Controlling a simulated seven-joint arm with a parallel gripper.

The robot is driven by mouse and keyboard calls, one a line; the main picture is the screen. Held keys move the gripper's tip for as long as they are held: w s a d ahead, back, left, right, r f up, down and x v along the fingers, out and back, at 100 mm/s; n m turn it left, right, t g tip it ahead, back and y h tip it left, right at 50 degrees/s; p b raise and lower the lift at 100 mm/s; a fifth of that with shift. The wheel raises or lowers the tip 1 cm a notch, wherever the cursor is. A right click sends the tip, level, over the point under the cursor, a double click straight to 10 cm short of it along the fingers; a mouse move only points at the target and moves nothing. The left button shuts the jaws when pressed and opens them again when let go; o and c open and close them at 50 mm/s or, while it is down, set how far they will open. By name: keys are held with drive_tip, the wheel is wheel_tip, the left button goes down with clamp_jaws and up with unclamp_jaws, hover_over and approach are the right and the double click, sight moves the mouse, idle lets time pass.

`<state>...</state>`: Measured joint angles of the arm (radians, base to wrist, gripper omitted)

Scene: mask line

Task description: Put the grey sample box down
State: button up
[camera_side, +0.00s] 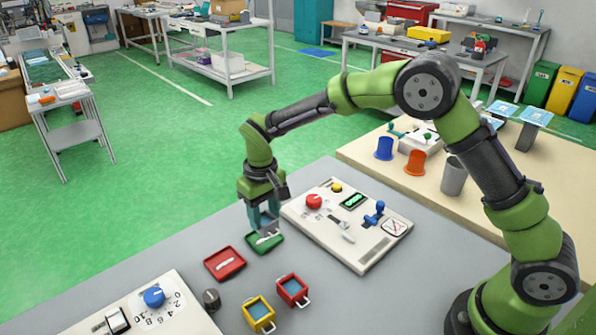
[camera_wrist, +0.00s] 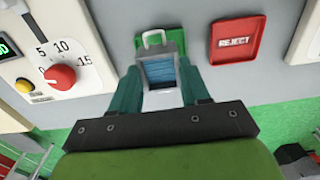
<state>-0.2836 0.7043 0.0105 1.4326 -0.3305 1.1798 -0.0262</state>
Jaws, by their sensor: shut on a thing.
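The grey sample box (camera_wrist: 161,48) has a pale handle and a ribbed blue inside. In the wrist view my gripper (camera_wrist: 161,86) is shut on it, one teal finger on each side. The green tray (camera_wrist: 143,38) shows behind the box, which covers most of it. In the side view my gripper (camera_side: 263,224) points down over the rear of the green tray (camera_side: 275,242). There the fingers mostly hide the box. I cannot tell whether the box touches the tray or hangs just above it.
The red REJECT tray (camera_side: 225,263) lies beside the green tray. A yellow box (camera_side: 258,314), a red box (camera_side: 292,290) and a dark knob (camera_side: 211,299) stand nearer the camera. A control panel (camera_side: 350,253) lies to the right, and a blue-knob panel (camera_side: 180,314) at front left.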

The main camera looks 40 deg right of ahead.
sight(262, 217)
drive_tip(key=shift+w+a+f, duration=0.1)
drive_tip(key=shift+w, duration=0.4)
drive_tip(key=shift+s+f, duration=0.1)
drive_tip(key=shift+f, duration=1.55)
drive_tip(key=shift+f, duration=0.2)
drive_tip(key=o, duration=1)
drive_tip(key=shift+o, duration=0.2)
drive_tip(key=shift+r, duration=0.15)
